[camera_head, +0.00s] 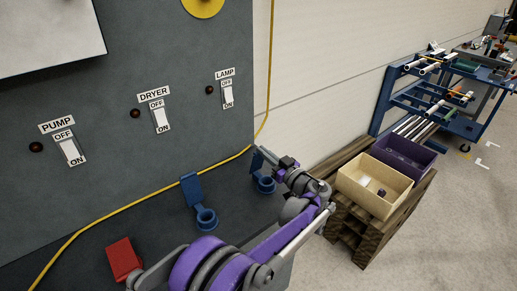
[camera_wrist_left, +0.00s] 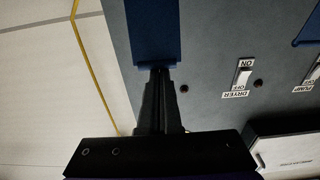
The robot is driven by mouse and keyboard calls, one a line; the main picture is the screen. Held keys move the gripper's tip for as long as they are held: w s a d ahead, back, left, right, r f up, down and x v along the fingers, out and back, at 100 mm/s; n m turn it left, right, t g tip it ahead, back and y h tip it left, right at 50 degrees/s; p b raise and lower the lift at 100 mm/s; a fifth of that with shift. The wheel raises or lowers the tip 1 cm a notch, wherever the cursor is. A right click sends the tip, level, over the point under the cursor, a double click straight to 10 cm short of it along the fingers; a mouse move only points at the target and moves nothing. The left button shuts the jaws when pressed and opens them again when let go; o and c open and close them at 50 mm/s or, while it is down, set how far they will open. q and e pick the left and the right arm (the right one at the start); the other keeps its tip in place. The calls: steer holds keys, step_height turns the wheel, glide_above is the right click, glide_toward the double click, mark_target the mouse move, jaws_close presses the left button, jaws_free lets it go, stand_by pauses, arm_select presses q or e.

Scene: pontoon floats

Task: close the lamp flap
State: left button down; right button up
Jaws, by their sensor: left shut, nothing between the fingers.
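The lamp flap (camera_head: 257,161) is a blue plate standing up at the right end of the dark ledge, below the LAMP switch. It stands open above a round blue socket (camera_head: 266,185). My left gripper (camera_head: 270,155) is shut and empty, beside the flap on its right in the head view. In the left wrist view, the blue plate (camera_wrist_left: 152,30) fills the top centre, and the shut fingertips (camera_wrist_left: 158,72) are at its edge. I cannot tell whether they touch. My right gripper is not in view.
A second blue flap (camera_head: 190,188) stands open over its socket (camera_head: 206,219). A red box-like part (camera_head: 124,259) sits further left. A yellow cable (camera_head: 145,204) runs along the panel. A pallet with a tan bin (camera_head: 372,184) and a purple bin (camera_head: 405,155) stands right of the ledge.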

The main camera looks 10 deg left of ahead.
arm_select(q)
steer(key=shift+t+y, duration=0.4)
steer(key=shift+y, duration=0.2)
steer(key=s+d+f+b, duration=0.1)
steer(key=f, duration=0.1)
steer(key=s+d+f+b, duration=0.1)
steer(key=d+f, duration=0.1)
steer(key=f, duration=0.1)
steer(key=s+d+f+b, duration=0.2)
steer(key=shift+f, duration=0.15)
steer(key=shift+s+d+f+b, duration=0.1)
steer(key=shift+d+f+b, duration=0.1)
steer(key=shift+f+b, duration=0.45)
steer(key=shift+s+d+f+b, duration=0.15)
steer(key=shift+f+b, duration=0.1)
steer(key=shift+f, duration=0.85)
steer(key=b+v, duration=0.1)
steer(key=v, duration=1)
